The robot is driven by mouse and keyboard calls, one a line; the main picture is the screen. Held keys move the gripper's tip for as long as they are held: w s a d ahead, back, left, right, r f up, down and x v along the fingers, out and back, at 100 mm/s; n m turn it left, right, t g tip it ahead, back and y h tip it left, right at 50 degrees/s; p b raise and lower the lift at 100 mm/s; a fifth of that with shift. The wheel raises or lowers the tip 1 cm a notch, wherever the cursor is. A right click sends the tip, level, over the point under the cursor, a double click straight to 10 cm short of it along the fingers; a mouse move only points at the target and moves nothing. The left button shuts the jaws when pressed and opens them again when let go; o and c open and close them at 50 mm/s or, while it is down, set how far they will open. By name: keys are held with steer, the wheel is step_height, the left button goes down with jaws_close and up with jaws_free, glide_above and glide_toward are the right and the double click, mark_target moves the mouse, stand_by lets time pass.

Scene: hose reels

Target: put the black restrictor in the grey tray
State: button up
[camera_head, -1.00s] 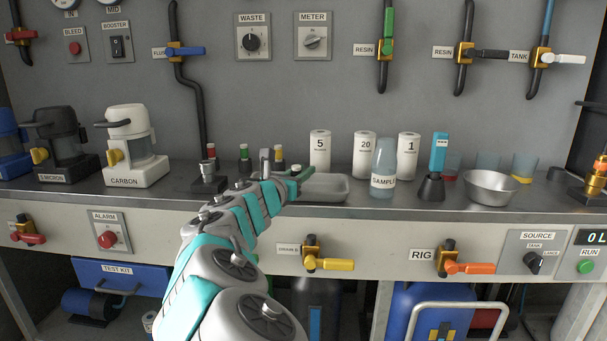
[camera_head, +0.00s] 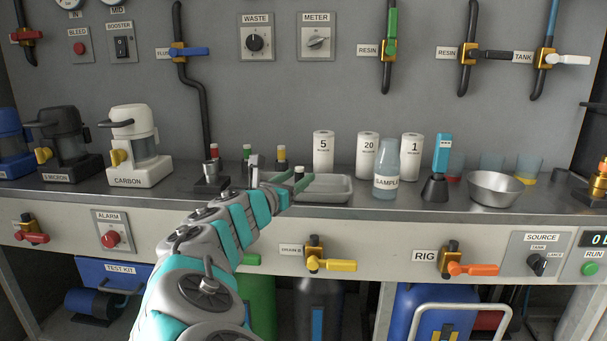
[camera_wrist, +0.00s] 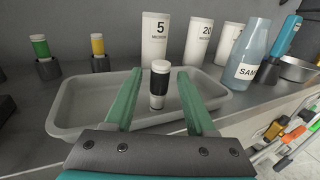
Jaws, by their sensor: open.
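The black restrictor (camera_wrist: 160,82), a small cylinder with a black band and a pale cap, stands upright inside the grey tray (camera_wrist: 78,100). In the head view the restrictor (camera_head: 299,173) shows at the left part of the tray (camera_head: 338,187). My gripper (camera_wrist: 160,73) is open, with one green finger on each side of the restrictor and a visible gap to each. In the head view my gripper (camera_head: 291,183) reaches over the tray's left end. My fingers and palm hide part of the tray's near side.
Green (camera_wrist: 40,47) and yellow (camera_wrist: 98,45) restrictors stand in dark holders left of the tray. White cartridges (camera_head: 323,152) stand behind it. The sample bottle (camera_head: 386,168), a blue meter (camera_head: 440,155) and a metal bowl (camera_head: 494,187) stand to the right.

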steer(key=v, duration=0.7)
steer(key=shift+s, duration=0.2)
